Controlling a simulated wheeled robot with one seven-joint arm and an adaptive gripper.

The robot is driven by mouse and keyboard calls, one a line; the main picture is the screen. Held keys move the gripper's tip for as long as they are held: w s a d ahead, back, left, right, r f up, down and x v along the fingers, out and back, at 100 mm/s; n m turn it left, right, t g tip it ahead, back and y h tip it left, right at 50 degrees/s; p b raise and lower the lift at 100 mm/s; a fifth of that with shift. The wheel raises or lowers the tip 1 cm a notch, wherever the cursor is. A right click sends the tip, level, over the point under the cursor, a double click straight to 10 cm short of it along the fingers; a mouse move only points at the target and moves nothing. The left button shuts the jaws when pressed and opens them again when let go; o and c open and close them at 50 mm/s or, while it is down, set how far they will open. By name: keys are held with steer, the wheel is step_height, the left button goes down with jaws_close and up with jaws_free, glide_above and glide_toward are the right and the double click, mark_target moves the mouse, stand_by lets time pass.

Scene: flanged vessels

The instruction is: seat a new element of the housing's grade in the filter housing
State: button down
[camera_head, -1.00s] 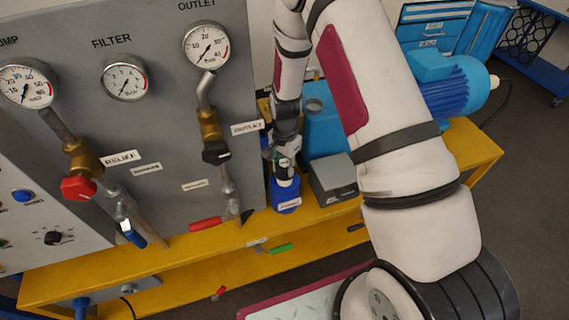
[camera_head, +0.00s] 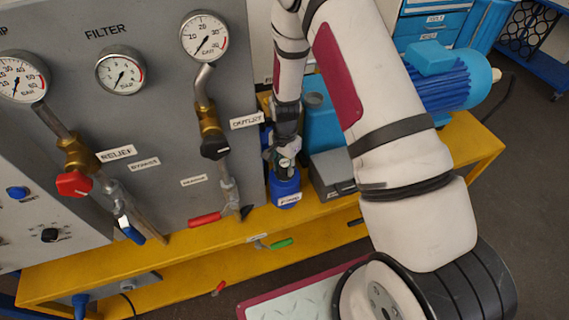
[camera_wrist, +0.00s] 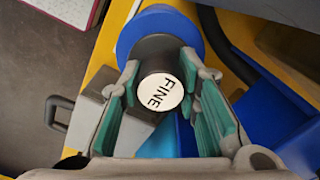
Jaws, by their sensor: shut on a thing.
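My gripper (camera_head: 284,160) points down over the blue filter housing (camera_head: 286,187), which stands on the yellow bench and bears a small white label too small to read surely. In the wrist view my gripper (camera_wrist: 162,80) is shut on a dark cylindrical element (camera_wrist: 155,48), its green-padded fingers on either side. The housing's blue rim (camera_wrist: 160,20) shows around the element's far end. The element appears lined up with the housing mouth; its lower end is hidden, and I cannot tell how deep it sits.
A grey box (camera_head: 332,174) stands close to the right of the housing. The gauge panel (camera_head: 150,195) with valves and pipes rises to the left. A red-handled valve (camera_head: 205,219) is left of the housing. A blue motor (camera_head: 440,80) lies farther right on the yellow bench (camera_head: 200,250).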

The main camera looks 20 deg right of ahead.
steer(key=shift+f, duration=0.7)
steer(key=c, duration=1.1)
jaws_free()
step_height(320, 180, up, 12)
steer(key=shift+r, duration=0.1)
steer(key=s+r+n+t, duration=0.1)
steer(key=s+r+n, duration=0.2)
steer(key=r, duration=0.7)
steer(key=s+r+n+t, duration=0.2)
steer(key=s+r, duration=0.1)
steer(key=r, duration=0.8)
steer(key=s+r+n+t, duration=0.1)
steer(key=s+r+n, duration=0.1)
steer(key=s+r, duration=0.2)
steer(key=s+r+n, duration=0.2)
steer(key=s+r, duration=0.2)
steer(key=s, duration=0.4)
steer(key=s+r+n+t, duration=0.1)
steer(key=s+r+n, duration=0.2)
steer(key=s, duration=0.3)
steer(key=shift+r+t, duration=0.3)
steer(key=shift+r, duration=0.25)
